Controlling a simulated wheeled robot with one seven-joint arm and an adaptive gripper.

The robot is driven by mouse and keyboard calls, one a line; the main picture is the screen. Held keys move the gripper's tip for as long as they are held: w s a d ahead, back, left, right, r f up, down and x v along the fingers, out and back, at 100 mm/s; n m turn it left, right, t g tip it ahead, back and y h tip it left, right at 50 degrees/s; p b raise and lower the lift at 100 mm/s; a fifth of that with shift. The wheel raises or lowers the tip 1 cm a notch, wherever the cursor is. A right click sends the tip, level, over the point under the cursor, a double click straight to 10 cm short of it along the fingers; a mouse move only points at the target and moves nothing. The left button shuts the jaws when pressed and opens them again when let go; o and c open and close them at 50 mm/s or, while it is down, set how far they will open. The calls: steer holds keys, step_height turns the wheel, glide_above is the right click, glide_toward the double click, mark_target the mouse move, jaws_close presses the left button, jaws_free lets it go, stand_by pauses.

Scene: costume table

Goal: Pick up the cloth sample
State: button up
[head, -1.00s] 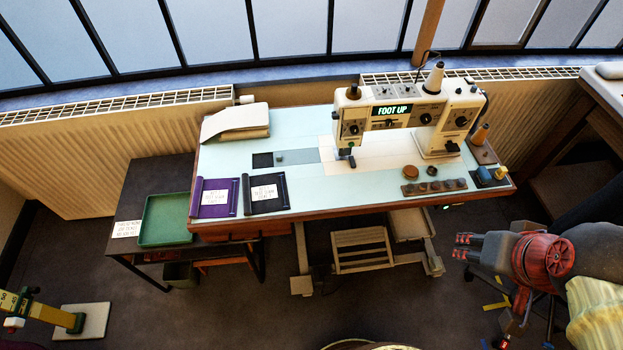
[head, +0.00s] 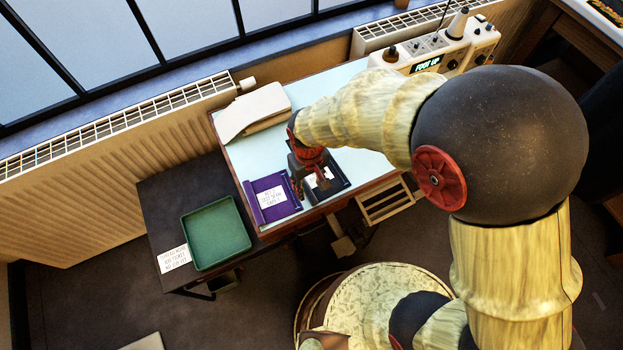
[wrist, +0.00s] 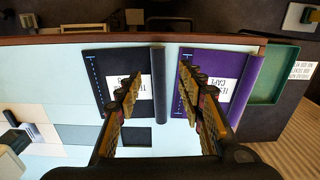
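Two cloth samples with rolled edges and white paper labels lie side by side at the table's front left. The purple cloth sample (head: 268,184) is on the left in the head view and on the right in the wrist view (wrist: 236,88). The black cloth sample (head: 337,178) is to its right and also shows in the wrist view (wrist: 100,65). My gripper (wrist: 160,80) is open and empty, pointing down above the pair. Its fingers overlap both samples in the wrist view, with the black roll between them. I cannot tell its height above the cloth. The label words are partly hidden.
A green tray (head: 217,234) sits on a dark side table (head: 165,205) left of the sewing table (head: 232,150). The sewing machine (head: 440,62) stands at the back right. Pale table surface is clear behind the samples.

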mark_target(310, 194)
step_height(310, 194, down, 5)
steer(key=shift+d+f+b, duration=0.1)
steer(key=shift+f+b, duration=0.1)
steer(key=shift+b, duration=0.95)
steer(key=shift+r, duration=0.1)
steer(key=c, duration=0.3)
jaws_close()
